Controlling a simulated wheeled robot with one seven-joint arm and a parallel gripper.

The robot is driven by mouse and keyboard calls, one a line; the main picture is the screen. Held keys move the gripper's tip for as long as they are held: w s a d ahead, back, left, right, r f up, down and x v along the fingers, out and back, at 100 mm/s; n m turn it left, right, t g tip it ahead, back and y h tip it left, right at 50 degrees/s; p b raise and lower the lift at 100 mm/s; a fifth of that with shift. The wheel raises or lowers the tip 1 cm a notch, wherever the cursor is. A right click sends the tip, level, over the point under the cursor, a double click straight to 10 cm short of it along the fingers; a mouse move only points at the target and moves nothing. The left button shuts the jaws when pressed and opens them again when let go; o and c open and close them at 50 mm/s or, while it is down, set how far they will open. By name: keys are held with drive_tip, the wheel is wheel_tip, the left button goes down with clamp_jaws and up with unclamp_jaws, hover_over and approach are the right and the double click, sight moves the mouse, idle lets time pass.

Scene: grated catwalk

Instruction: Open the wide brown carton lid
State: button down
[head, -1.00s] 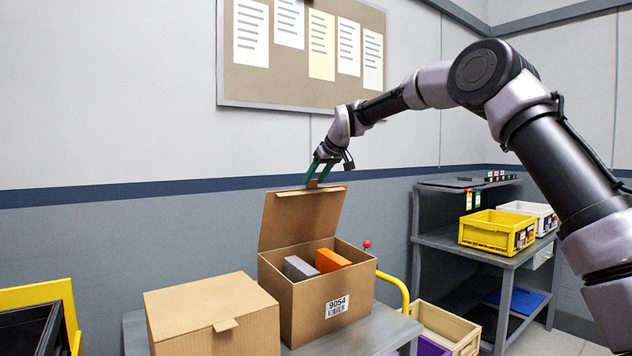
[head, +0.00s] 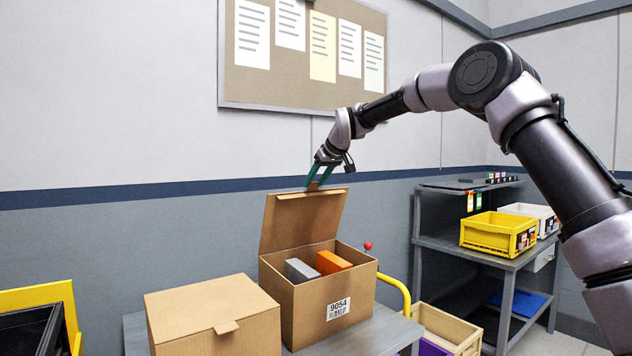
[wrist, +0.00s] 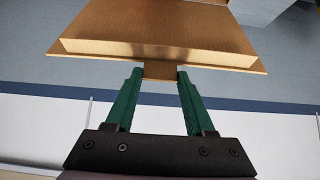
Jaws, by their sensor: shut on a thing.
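A brown carton (head: 302,312) with a "9054" label stands on a grey table. Its lid (head: 300,222) stands up at the back, about upright, and the carton is open. A grey block (head: 299,270) and an orange block (head: 332,262) lie inside. My gripper (head: 314,184) is at the lid's top edge, its green fingers shut on the lid's small tab. In the wrist view the tab (wrist: 160,71) sits between the two fingertips (wrist: 158,76), below the lid panel (wrist: 160,30). A second brown carton (head: 215,320), front left, is closed, with its tab showing.
The grey table (head: 375,335) has bare room right of the open carton. A wall with a pinboard (head: 265,88) rises behind. A yellow crate (head: 490,235) and a white bin (head: 530,212) sit on a grey workbench at right. A yellow rail (head: 396,288) is beside the table.

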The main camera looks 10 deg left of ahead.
drive_tip(key=shift+c, duration=1.2)
unclamp_jaws()
drive_tip(key=v, duration=1)
drive_tip(key=shift+s+d+r, duration=0.2)
drive_tip(key=shift+r, duration=0.1)
